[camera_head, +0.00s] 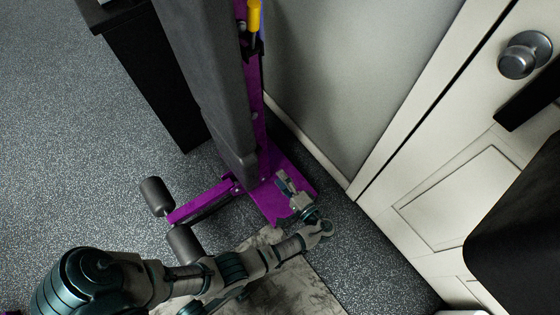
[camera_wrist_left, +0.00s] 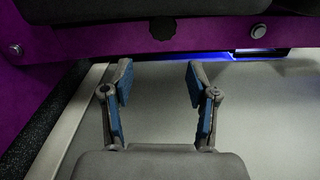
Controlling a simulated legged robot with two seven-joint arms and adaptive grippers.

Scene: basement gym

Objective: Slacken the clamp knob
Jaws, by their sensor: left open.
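The clamp knob (camera_wrist_left: 162,28) is a small dark scalloped knob on the purple frame (camera_wrist_left: 200,36) in the left wrist view, near the top middle. I cannot make it out in the head view. My left gripper (camera_wrist_left: 158,76) is open with nothing between its blue-padded fingers. The knob lies ahead of the fingertips, apart from them and roughly centred between them. In the head view my left gripper (camera_head: 286,184) is low beside the purple base of the bench (camera_head: 212,80). My right gripper is not in view.
A yellow-handled part (camera_head: 254,16) sits high on the purple upright. A white door (camera_head: 450,190) with a round doorknob (camera_head: 524,54) and a grey wall (camera_head: 345,80) stand close on the right. A black box-like object (camera_head: 155,65) is behind left. Speckled floor (camera_head: 70,150) is clear at left.

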